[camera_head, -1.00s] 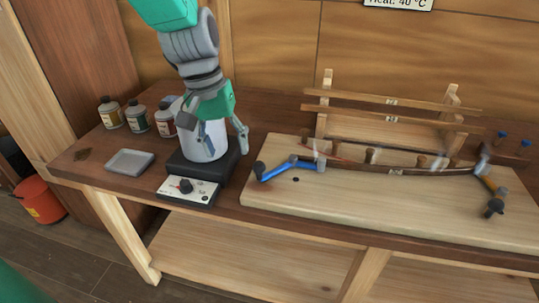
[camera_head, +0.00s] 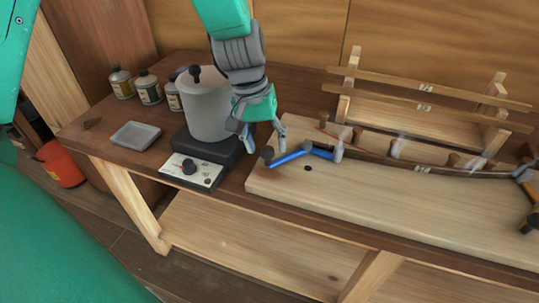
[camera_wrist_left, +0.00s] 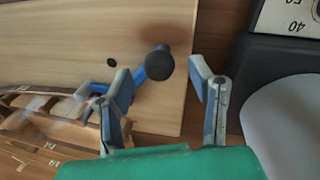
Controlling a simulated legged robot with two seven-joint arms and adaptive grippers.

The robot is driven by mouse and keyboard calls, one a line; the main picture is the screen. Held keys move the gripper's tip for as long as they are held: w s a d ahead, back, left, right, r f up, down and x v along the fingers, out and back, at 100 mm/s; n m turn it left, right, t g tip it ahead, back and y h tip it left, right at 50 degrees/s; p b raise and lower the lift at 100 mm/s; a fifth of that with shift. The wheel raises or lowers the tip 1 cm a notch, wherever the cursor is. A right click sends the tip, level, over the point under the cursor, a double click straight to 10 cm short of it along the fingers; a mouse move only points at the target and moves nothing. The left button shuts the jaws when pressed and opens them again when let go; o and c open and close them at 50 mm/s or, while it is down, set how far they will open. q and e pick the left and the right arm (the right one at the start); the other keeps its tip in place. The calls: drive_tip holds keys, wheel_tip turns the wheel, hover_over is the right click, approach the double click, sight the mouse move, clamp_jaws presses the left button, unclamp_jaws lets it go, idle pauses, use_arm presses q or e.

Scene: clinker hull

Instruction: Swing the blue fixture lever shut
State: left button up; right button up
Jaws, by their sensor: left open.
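The blue fixture lever (camera_head: 290,155) lies on the left end of the pale wooden board, its dark knob (camera_head: 267,153) at the left end and its other end by a clamp on the curved wooden strip (camera_head: 425,168). My left gripper (camera_head: 264,146) is open just above the knob. In the left wrist view the knob (camera_wrist_left: 160,63) shows between the spread fingers of the left gripper (camera_wrist_left: 162,88), apart from both. Part of the blue lever (camera_wrist_left: 139,75) is hidden behind one finger. My right gripper is not in view.
A grey pot (camera_head: 206,108) stands on a hot plate (camera_head: 190,170) left of the gripper. A grey tray (camera_head: 136,135) and several bottles (camera_head: 148,87) are further left. A wooden rack (camera_head: 430,105) stands behind the board, and an orange lever (camera_head: 533,218) is at the right.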

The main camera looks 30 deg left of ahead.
sight(268, 154)
use_arm(q)
drive_tip(key=shift+d+f, duration=0.2)
drive_tip(key=shift+f, duration=1.35)
clamp_jaws()
